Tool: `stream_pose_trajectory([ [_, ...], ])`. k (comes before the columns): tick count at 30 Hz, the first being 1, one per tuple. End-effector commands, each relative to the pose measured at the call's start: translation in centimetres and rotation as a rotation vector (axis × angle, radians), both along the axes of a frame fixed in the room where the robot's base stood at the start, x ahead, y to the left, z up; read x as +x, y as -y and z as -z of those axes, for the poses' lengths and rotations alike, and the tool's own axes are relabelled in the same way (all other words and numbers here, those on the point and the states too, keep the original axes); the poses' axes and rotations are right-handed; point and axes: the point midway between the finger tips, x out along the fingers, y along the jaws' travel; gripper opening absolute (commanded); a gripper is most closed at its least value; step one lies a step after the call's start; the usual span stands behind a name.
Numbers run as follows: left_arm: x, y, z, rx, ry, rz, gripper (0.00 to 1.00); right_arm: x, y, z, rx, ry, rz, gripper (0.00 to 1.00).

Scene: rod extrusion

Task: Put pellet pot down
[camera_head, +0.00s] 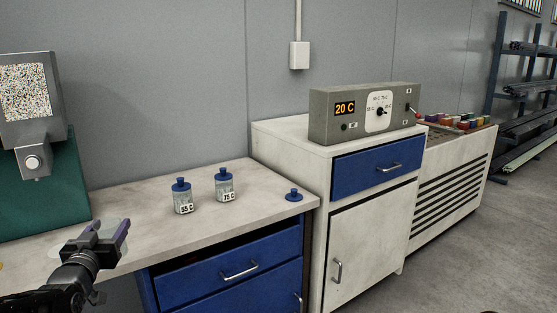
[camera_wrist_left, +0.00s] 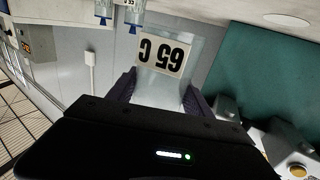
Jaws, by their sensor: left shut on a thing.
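My left gripper (camera_head: 112,237) is shut on a clear pellet pot (camera_wrist_left: 168,52) with a "65 C" label, which reads upside down in the left wrist view. The pot has no lid that I can see. In the head view it is mostly hidden by the gripper, over the left part of the bench (camera_head: 245,218). I cannot tell whether it touches the bench top. Two pots with blue lids, one at the left (camera_head: 183,197) and one labelled 75 C (camera_head: 225,186), stand upright on the bench. A loose blue lid (camera_head: 293,196) lies near its right end. My right gripper is not in view.
A grey machine (camera_head: 32,100) with a speckled window stands at the far left by a green panel (camera_head: 45,195). Right of the bench is a white cabinet (camera_head: 365,225) with a control box (camera_head: 335,125) showing 20 C. The bench front between gripper and pots is clear.

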Motion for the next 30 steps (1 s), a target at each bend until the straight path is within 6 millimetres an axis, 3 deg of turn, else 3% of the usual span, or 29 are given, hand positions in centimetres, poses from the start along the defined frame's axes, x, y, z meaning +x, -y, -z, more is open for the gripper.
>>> stream_pose_trajectory([
  [8,-0.9,7.6,3.8,-0.002,-0.002,0.142,0.04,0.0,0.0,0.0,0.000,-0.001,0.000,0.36],
  [18,-3.9,19.0,8.2,-0.004,-0.001,0.358,0.04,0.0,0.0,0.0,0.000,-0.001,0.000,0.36],
  [24,-5.2,23.0,9.5,-0.002,0.001,0.437,0.04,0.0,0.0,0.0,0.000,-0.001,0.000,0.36],
  [27,-5.3,24.9,9.1,0.003,0.005,0.473,0.04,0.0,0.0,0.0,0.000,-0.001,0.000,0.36],
  [30,-4.9,24.5,7.8,-0.001,0.001,0.447,0.04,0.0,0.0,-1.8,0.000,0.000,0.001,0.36],
])
